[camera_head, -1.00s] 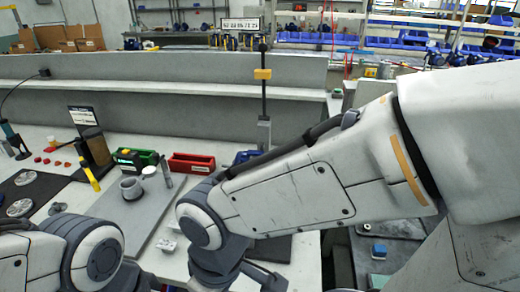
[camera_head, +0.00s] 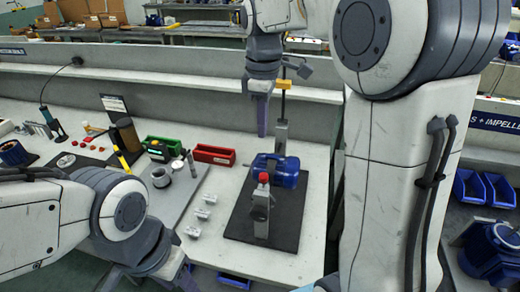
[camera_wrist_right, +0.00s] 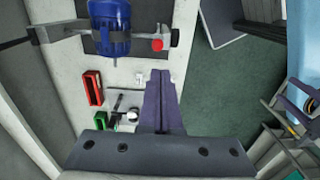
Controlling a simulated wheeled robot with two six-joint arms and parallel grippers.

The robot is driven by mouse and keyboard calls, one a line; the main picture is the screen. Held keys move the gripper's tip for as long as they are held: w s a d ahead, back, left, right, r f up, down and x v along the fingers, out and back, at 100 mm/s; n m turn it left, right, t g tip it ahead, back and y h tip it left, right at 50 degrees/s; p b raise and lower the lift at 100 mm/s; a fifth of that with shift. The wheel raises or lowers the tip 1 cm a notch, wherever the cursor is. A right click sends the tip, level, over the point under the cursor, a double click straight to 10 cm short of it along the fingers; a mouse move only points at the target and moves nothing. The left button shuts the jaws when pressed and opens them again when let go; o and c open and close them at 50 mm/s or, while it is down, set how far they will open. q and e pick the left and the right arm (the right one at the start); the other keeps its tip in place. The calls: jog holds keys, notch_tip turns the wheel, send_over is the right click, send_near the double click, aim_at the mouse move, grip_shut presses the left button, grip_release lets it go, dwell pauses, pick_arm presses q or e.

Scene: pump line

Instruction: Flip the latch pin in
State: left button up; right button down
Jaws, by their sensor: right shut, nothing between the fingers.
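A blue pump (camera_head: 283,170) lies on a dark mat (camera_head: 237,222) on the bench. In front of it stands a grey upright fixture (camera_head: 261,213) with a red knob (camera_head: 263,178) on top. I cannot tell which part is the latch pin or how it sits. The red knob also shows in the right wrist view (camera_wrist_right: 157,45), beside the pump (camera_wrist_right: 108,30). My right gripper (camera_head: 262,132) points down, shut and empty, above and apart from the pump. Its fingers also show in the wrist view (camera_wrist_right: 160,74). My left gripper is at the bottom edge, its fingertips hidden.
A red bin (camera_head: 214,154) and a green bin (camera_head: 161,147) stand left of the mat. Several small metal parts (camera_head: 202,214) lie between the mat and a grey plate (camera_head: 178,197). A thin post (camera_head: 281,135) with a yellow block rises behind the pump.

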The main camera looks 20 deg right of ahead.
jog(key=shift+w+d+r, duration=0.15)
jog(key=shift+w+d, duration=0.05)
jog(key=shift+d, duration=0.1)
jog(key=p, duration=0.3)
send_near(264, 176)
notch_tip(264, 176, down, 7)
jog(key=shift+r, duration=0.15)
jog(key=shift+w, duration=0.1)
notch_tip(264, 176, down, 3)
jog(key=shift+r+b, duration=0.2)
jog(key=shift+b, duration=0.8)
